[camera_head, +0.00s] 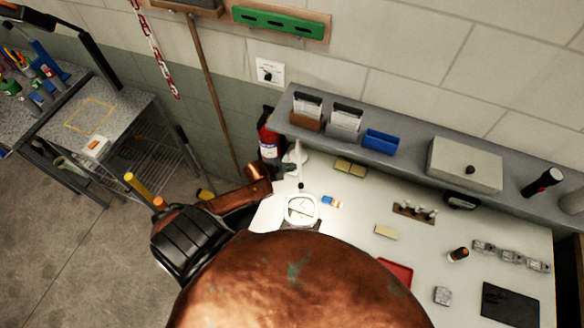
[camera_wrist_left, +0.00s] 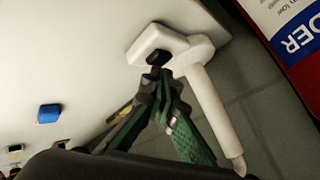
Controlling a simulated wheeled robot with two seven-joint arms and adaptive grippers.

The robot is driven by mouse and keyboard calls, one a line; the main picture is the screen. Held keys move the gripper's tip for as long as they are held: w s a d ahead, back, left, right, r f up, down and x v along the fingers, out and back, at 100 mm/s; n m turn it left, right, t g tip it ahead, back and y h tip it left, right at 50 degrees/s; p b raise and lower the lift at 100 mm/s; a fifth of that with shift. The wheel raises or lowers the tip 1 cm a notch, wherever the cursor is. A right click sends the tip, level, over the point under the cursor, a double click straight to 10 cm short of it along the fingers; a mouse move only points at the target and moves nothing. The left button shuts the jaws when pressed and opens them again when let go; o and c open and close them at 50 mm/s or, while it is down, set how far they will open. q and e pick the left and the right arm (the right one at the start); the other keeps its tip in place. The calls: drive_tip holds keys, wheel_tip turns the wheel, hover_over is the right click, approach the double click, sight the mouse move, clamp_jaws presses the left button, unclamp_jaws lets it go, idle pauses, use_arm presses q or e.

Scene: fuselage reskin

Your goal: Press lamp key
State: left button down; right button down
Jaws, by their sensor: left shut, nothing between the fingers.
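A white lamp stands at the back left corner of the white worktop. Its round white head (camera_head: 300,208) and thin stem show in the head view. In the left wrist view its white base (camera_wrist_left: 205,95) carries a small black key (camera_wrist_left: 158,57). My left gripper (camera_head: 288,170) is beside the lamp base. Its green fingers are closed together with nothing between them, and their tips (camera_wrist_left: 160,73) are right at the key. I cannot tell whether they touch it. My right gripper is not in view.
A red fire extinguisher (camera_head: 268,135) stands just left of the worktop (camera_head: 340,225), close to my left gripper. A grey shelf (camera_head: 400,160) runs along the back, holding a blue bin (camera_head: 381,141) and a grey box (camera_head: 464,164). Small items lie scattered across the worktop.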

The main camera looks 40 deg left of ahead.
use_arm(q)
drive_tip(key=shift+f, duration=0.2)
idle(0.4)
drive_tip(key=shift+f, duration=0.3)
drive_tip(key=shift+r, duration=0.1)
drive_tip(key=shift+r+p, duration=0.4)
drive_tip(key=shift+r, duration=0.1)
wheel_tip(320, 180, up, 2)
drive_tip(key=shift+r+p, duration=0.1)
drive_tip(key=shift+p, duration=1.1)
wheel_tip(320, 180, up, 4)
drive_tip(key=p, duration=0.3)
drive_tip(key=shift+f+p, duration=0.2)
drive_tip(key=shift+p, duration=0.1)
